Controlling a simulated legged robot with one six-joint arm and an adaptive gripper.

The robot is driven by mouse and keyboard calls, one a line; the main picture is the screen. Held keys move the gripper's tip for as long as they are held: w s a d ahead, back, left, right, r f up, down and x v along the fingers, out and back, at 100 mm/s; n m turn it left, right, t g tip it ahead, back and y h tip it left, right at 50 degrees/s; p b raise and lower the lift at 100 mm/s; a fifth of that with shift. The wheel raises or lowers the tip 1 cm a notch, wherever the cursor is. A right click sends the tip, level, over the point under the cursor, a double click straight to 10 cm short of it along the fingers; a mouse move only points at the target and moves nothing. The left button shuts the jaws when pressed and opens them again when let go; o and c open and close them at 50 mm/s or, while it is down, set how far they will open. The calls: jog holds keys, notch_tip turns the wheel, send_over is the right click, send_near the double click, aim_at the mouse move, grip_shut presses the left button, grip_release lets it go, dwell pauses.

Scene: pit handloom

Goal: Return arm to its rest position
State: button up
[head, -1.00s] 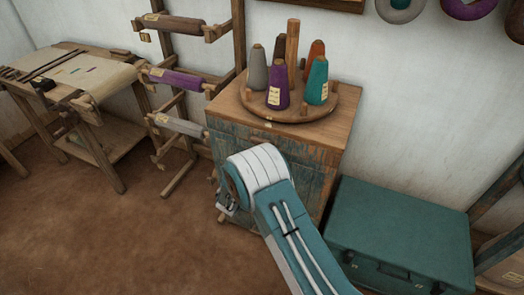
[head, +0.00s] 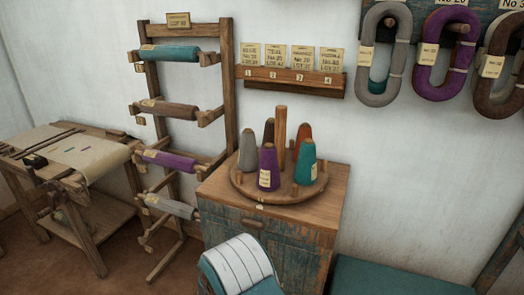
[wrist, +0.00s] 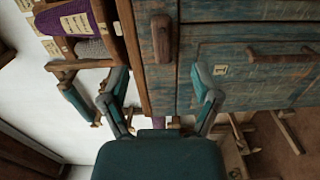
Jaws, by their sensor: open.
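My gripper (wrist: 163,92) shows in the wrist view with its two teal fingers spread apart. It is open, and nothing is between the fingers. Behind them is the worn blue front of the wooden cabinet (wrist: 238,82), with wooden handles. In the head view, only a white and teal part of my arm (head: 238,266) shows at the bottom, in front of the same cabinet (head: 270,243). The gripper itself is out of the head view.
A round wooden stand (head: 285,198) with several yarn cones tops the cabinet. A rack (head: 229,95) of wound rollers and a cloth-covered table (head: 60,150) stand left. A teal case (head: 400,278) lies right. Yarn hanks (head: 440,60) hang on the wall.

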jog(key=s+d+r+m+g+h, duration=0.2)
jog(key=s+d+r+m+g, duration=0.3)
jog(key=d+r, duration=0.5)
jog(key=s+d+r+m+g+h, duration=0.35)
jog(key=d+r+g, duration=0.35)
jog(key=d, duration=0.5)
jog(key=s+d+r+m+g+y, duration=0.1)
jog(key=s+d+r+m+y, duration=0.15)
jog(key=s, duration=0.35)
jog(key=s+d+r+m+g+y, duration=0.1)
jog(key=s+d+r+y, duration=0.1)
jog(key=s+r+y, duration=0.3)
jog(key=s+a+r+t+y, duration=0.1)
jog(key=s+y, duration=0.1)
jog(key=s, duration=0.5)
jog(key=s+a+r+m+t+y, duration=0.1)
jog(key=s+a+t+y, duration=0.1)
jog(key=s, duration=0.5)
jog(key=shift+r+y, duration=0.2)
jog(key=shift+y, duration=0.1)
jog(key=shift+a, duration=0.1)
